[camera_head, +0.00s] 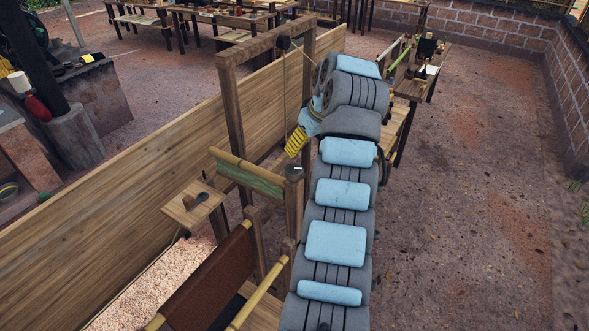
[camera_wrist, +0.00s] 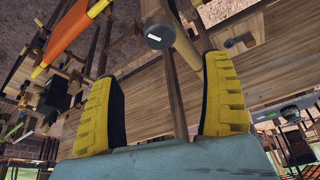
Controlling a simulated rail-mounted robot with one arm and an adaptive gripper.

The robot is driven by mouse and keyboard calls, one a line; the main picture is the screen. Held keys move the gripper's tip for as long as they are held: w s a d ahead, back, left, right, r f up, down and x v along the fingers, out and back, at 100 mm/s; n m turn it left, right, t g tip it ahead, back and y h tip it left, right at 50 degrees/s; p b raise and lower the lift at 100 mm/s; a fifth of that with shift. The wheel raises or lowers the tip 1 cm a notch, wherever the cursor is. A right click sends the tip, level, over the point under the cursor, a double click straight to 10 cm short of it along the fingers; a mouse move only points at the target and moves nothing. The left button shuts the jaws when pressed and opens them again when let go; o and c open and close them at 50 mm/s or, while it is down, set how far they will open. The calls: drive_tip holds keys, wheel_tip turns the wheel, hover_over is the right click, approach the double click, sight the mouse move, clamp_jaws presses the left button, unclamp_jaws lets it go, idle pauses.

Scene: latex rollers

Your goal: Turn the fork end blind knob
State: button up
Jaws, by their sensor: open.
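The knob (camera_head: 294,172) is a dark grey, short round piece with a white mark on its face, at the right end of a rolled green blind (camera_head: 250,178). In the wrist view the knob (camera_wrist: 158,38) shows at top centre, between and beyond the fingertips. My gripper (camera_head: 293,149) has yellow ribbed fingers and is just above the knob in the head view, apart from it. In the wrist view my gripper (camera_wrist: 161,75) is open and empty, with one finger on each side. Whether the fingertips reach the knob's depth is unclear.
A wooden frame (camera_head: 233,110) with upright posts stands behind the blind. A small wooden stand (camera_head: 196,205) is to the left, and a brown sling (camera_head: 208,280) with bamboo poles is in front. A long plank wall (camera_head: 130,180) runs behind. Open ground (camera_head: 470,200) lies right.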

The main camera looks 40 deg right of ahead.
sight(295, 169)
drive_tip(key=p+x, duration=0.3)
drive_tip(key=x, duration=1)
drive_tip(key=shift+w+f+p, duration=0.1)
drive_tip(key=shift+f+p, duration=0.1)
drive_tip(key=shift+p, duration=0.2)
drive_tip(key=c, duration=1.2)
drive_tip(key=shift+f, duration=0.1)
